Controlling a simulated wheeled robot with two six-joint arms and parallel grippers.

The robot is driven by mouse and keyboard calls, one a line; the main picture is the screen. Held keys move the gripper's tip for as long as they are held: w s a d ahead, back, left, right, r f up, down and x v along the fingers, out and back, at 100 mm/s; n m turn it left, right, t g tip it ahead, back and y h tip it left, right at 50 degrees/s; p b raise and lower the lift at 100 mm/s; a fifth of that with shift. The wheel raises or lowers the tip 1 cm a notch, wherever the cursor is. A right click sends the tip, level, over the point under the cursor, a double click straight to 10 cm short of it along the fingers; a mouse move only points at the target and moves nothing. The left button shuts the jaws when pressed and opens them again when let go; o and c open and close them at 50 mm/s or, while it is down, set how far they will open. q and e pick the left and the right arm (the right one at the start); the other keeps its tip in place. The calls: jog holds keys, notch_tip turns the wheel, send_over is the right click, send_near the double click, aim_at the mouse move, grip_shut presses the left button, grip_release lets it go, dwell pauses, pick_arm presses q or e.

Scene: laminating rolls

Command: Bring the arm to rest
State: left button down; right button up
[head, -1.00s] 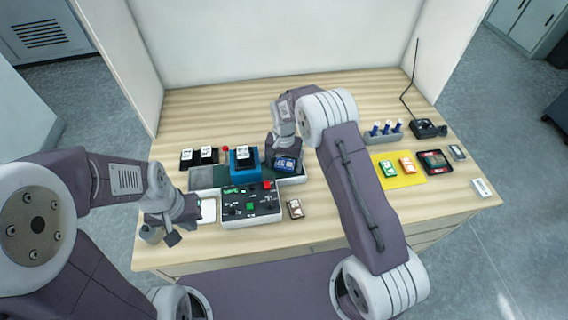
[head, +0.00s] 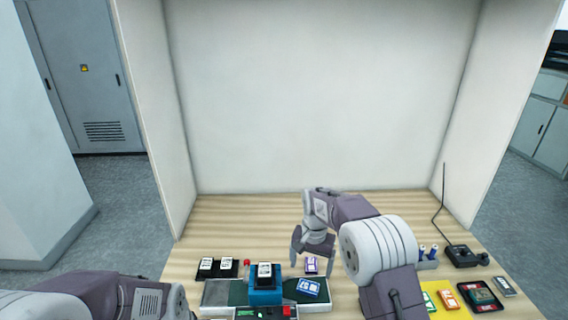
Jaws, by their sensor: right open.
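My right gripper (head: 312,247) is open and empty, above the back part of the wooden table (head: 230,216). Below it, a purple-and-white pack (head: 311,266) lies on the table. A blue-and-white pack (head: 309,287) lies nearer, on the right side of the laminating machine. The blue roller unit (head: 264,294) of the machine carries a black block with a white label (head: 265,270). My left arm shows only as a link at the bottom left; its gripper is out of the frame.
Black blocks with white labels (head: 216,267) and a red button (head: 246,262) stand left of the machine. At right are blue-capped bottles (head: 428,252), a black device with an antenna (head: 463,255), a yellow mat (head: 455,313) and a dark tray (head: 480,293). White panels enclose the table.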

jog(key=s+d+r+b, duration=0.1)
jog(key=s+d+r, duration=0.15)
jog(key=s, duration=0.25)
jog(key=s+d+r+b, duration=0.1)
jog(key=s+d, duration=0.2)
jog(key=s, duration=0.2)
jog(key=s+d+f+n+t, duration=0.1)
jog(key=s+f+n, duration=0.3)
jog(key=s, duration=0.8)
jog(key=shift+s+d+f+n, duration=0.3)
jog(key=shift+d+f, duration=0.05)
jog(key=shift+f, duration=0.8)
